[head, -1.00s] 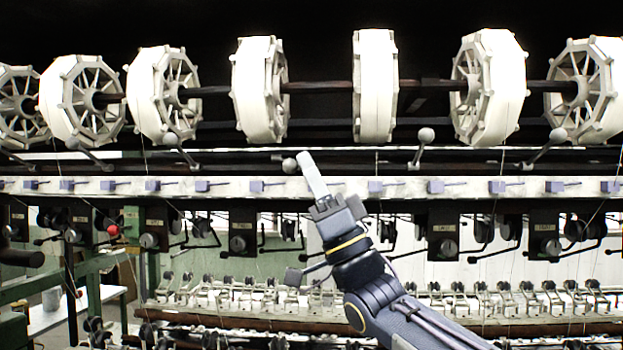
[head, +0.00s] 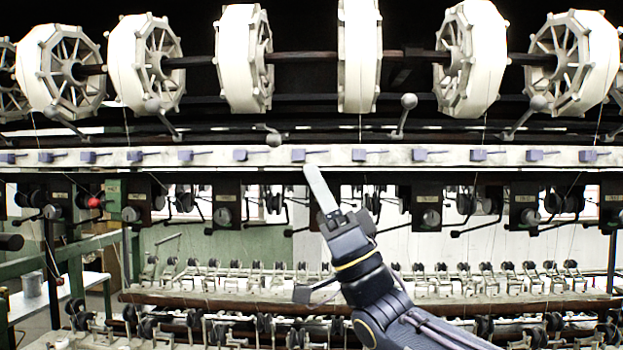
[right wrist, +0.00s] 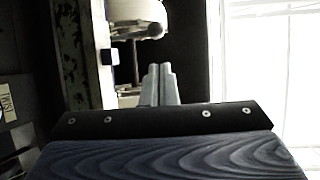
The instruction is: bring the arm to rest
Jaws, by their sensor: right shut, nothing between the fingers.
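My right gripper (head: 320,190) is in the middle of the head view, pointing up and slightly left. Its pale fingers are together with nothing between them. My left gripper is not in view.
White spoked reels (head: 242,58) hang on a dark shaft across the top. Ball-ended levers (head: 405,115) stand above the rail. Black lever units (head: 431,210) hang below it, one with a red knob (head: 94,202). Several small bobbins stand lower down, and a green frame (head: 90,243) is at left.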

